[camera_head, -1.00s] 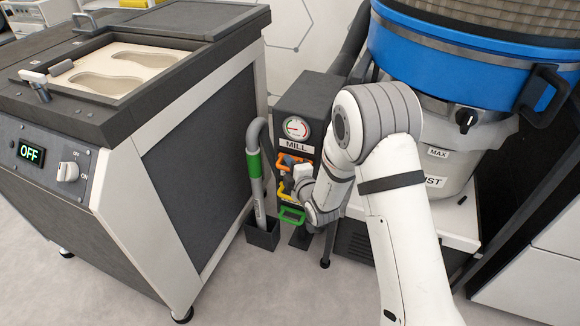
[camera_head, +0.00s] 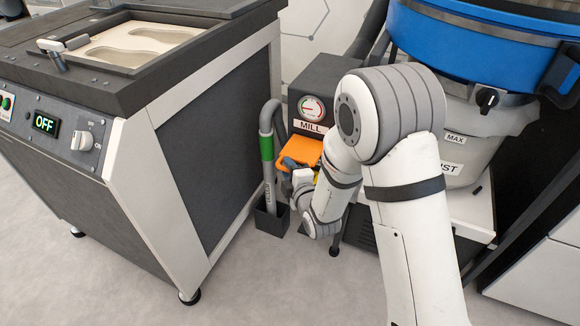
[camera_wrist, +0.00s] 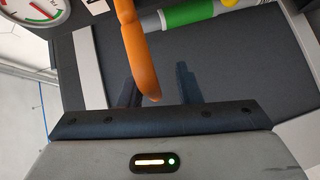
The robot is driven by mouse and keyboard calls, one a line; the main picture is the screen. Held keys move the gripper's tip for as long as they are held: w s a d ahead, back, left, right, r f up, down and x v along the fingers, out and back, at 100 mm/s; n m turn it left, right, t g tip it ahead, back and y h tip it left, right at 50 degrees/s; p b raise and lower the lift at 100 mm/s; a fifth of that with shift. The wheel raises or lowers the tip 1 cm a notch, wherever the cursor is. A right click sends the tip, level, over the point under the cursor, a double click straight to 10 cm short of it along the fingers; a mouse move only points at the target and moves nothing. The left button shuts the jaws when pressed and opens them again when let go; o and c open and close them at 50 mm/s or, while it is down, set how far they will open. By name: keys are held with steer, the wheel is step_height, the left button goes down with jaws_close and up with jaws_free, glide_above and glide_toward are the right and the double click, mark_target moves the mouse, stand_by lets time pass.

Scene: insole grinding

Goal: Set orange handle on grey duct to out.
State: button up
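The grey duct (camera_head: 322,75) stands between the two machines, with a gauge and a MILL label on its front. The orange handle (camera_head: 298,151) shows as a broad orange plate standing out from the duct below the label. In the wrist view the orange handle (camera_wrist: 138,48) is a curved bar hanging down between my two dark fingers. My gripper (camera_head: 289,166) is at the outer end of the orange part. In the wrist view my gripper (camera_wrist: 156,88) has its fingers apart, with a gap visible on the handle's right side. Contact on the left side is unclear.
A yellow part (camera_head: 317,177) peeks out below the orange plate, mostly hidden by my arm. A grey hose with a green band (camera_head: 266,147) stands just left in a black holder (camera_head: 271,220). The grinder cabinet (camera_head: 205,140) is left, the blue-topped dust collector (camera_head: 470,45) right.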

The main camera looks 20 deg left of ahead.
steer(key=shift+o, duration=0.5)
steer(key=shift+w+r, duration=0.1)
steer(key=shift+s+d+r, duration=0.15)
steer(key=shift+s+d, duration=0.05)
steer(key=shift+s, duration=0.05)
steer(key=f+v, duration=0.1)
steer(key=v, duration=0.6)
steer(key=shift+r+p, duration=0.3)
steer(key=shift+p, duration=0.1)
